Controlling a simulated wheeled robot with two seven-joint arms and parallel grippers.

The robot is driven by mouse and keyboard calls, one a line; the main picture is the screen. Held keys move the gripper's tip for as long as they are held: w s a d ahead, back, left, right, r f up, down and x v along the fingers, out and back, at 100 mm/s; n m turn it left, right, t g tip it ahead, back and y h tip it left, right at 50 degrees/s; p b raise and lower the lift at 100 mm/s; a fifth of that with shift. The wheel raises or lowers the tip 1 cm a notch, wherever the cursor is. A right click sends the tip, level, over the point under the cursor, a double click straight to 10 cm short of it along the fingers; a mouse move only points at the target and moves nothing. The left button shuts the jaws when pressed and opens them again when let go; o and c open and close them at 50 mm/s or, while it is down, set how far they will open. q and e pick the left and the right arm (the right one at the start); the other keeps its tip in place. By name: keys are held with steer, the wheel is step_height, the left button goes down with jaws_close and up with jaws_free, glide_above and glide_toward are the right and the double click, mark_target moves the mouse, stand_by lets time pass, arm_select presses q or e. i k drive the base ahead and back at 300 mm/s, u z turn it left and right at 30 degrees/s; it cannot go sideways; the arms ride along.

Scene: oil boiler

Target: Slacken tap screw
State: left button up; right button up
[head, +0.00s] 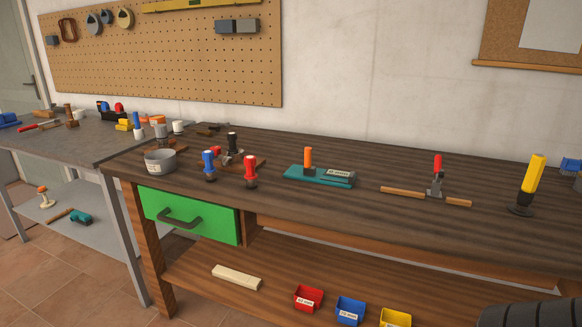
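No part is clearly marked as the tap screw, and I cannot tell which one it is. On the dark wooden workbench (330,212) stand a blue-handled piece (208,164) and a red-handled piece (250,171), both upright. A black-handled piece (232,146) stands behind them. A teal block (298,178) with an upright orange handle (308,158) and a small label lies right of them. A red-handled clamp-like tool (437,178) stands by wooden strips. A yellow-handled tool (532,181) leans on a dark round base.
A grey metal pot (160,161) sits at the bench's left end, above a green drawer (190,216), which is shut. Red (308,298), blue (350,310) and yellow (395,318) bins and a pale wood block (237,277) lie on the lower shelf. The bench front is mostly clear.

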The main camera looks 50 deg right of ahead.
mark_target(217, 150)
steer(key=z, duration=1.2)
